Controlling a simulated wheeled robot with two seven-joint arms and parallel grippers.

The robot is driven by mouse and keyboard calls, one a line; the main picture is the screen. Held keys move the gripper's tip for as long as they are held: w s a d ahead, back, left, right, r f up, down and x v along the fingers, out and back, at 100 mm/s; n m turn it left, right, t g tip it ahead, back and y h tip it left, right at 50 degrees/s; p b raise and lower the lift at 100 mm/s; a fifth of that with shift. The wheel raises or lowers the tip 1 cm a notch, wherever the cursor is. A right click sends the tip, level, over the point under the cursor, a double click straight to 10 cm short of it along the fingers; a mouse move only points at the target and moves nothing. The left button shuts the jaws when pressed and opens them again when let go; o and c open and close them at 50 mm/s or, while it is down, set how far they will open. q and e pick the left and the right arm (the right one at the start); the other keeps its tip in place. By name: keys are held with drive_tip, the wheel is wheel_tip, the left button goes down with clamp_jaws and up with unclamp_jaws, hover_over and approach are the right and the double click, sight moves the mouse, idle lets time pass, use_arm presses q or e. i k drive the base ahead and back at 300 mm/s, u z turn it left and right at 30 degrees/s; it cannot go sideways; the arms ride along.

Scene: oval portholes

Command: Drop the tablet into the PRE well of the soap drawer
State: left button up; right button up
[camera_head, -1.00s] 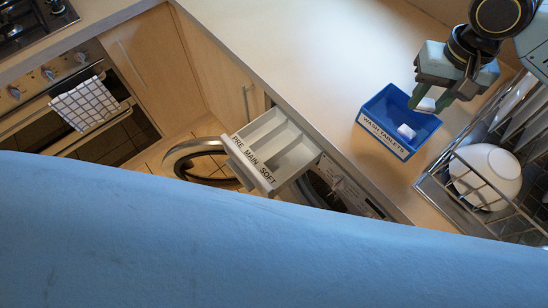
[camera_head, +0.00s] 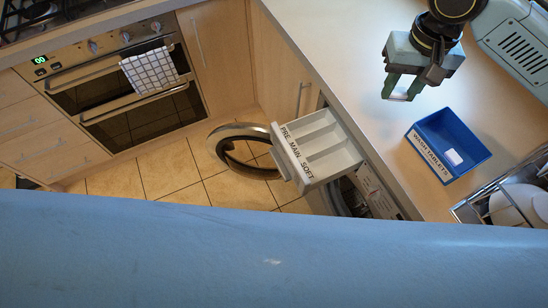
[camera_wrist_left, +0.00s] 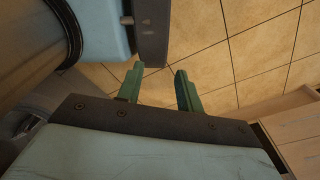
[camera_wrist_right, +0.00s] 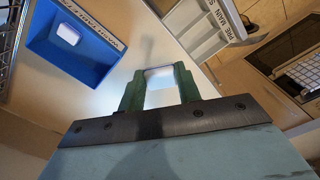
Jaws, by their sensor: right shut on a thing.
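My right gripper (camera_head: 399,92) is shut on a white tablet (camera_head: 399,95), held above the worktop between the soap drawer and the blue box. The tablet also shows between the green fingers in the right wrist view (camera_wrist_right: 161,80). The soap drawer (camera_head: 335,172) is pulled out, with wells lettered PRE, MAIN and SOFT along its front. The PRE well (camera_head: 308,127) is the one farthest up in the head view. The drawer shows at the top of the right wrist view (camera_wrist_right: 198,32). My left gripper (camera_wrist_left: 160,82) is open and empty above the tiled floor.
A blue box (camera_head: 478,151) lettered WASH TABLETS holds another white tablet (camera_head: 453,157). A dish rack (camera_head: 482,206) with a white bowl stands at the right. The round washer door (camera_head: 221,143) hangs open beside the drawer.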

sight(314, 148)
drive_tip(key=k, duration=1.05)
drive_tip(key=u, duration=0.75)
drive_tip(key=i, duration=1.2)
drive_tip(key=z, duration=0.5)
